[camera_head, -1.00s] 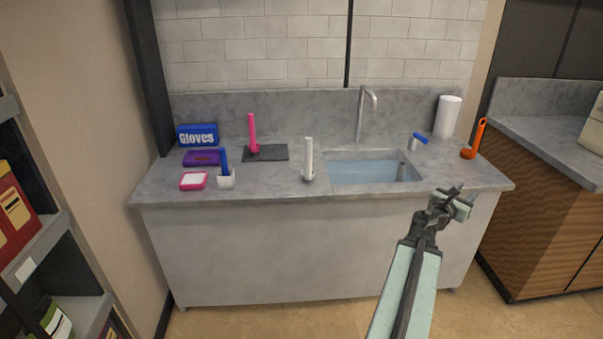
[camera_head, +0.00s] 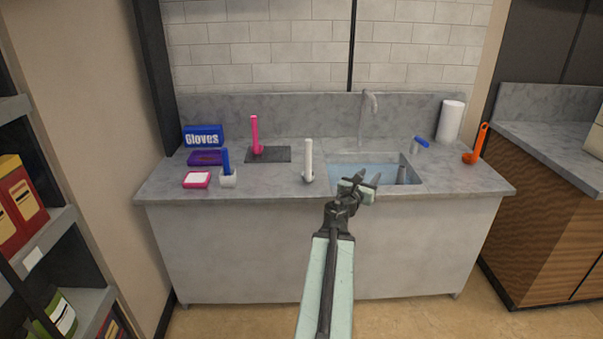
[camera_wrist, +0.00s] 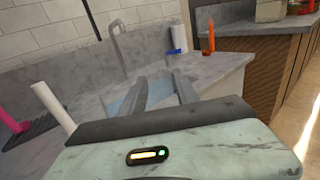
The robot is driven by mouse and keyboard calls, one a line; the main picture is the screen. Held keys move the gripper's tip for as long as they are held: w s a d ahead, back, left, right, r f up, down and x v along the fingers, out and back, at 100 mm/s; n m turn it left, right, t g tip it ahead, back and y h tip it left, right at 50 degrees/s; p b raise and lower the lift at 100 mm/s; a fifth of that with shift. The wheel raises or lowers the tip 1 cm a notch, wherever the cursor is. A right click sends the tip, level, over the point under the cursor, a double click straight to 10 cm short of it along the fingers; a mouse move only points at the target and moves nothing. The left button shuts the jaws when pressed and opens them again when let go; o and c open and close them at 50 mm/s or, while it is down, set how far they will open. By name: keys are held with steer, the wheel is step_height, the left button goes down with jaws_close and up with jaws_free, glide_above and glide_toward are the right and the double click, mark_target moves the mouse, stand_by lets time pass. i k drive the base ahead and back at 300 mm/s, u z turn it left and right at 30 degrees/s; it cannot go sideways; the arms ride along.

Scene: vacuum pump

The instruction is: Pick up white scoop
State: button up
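The white scoop (camera_head: 308,161) stands upright on the grey counter, just left of the sink, in the head view. In the wrist view the white scoop (camera_wrist: 52,106) shows at the left edge, left of my fingers, and its lower end is hidden. My gripper (camera_head: 367,181) is in front of the sink's near edge, to the right of the scoop and apart from it. In the wrist view my gripper (camera_wrist: 160,90) has its two fingers spread, with nothing between them.
A pink scoop (camera_head: 255,136) stands on a dark mat left of the white scoop. A blue-handled item (camera_head: 226,161), a gloves box (camera_head: 203,137) and a pink box (camera_head: 197,180) are farther left. The sink (camera_head: 345,176), faucet (camera_head: 362,115), paper roll (camera_head: 449,121) and orange scoop (camera_head: 479,146) are to the right.

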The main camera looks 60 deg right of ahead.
mark_target(308, 175)
steer(key=i, duration=0.95)
steer(key=z, duration=0.2)
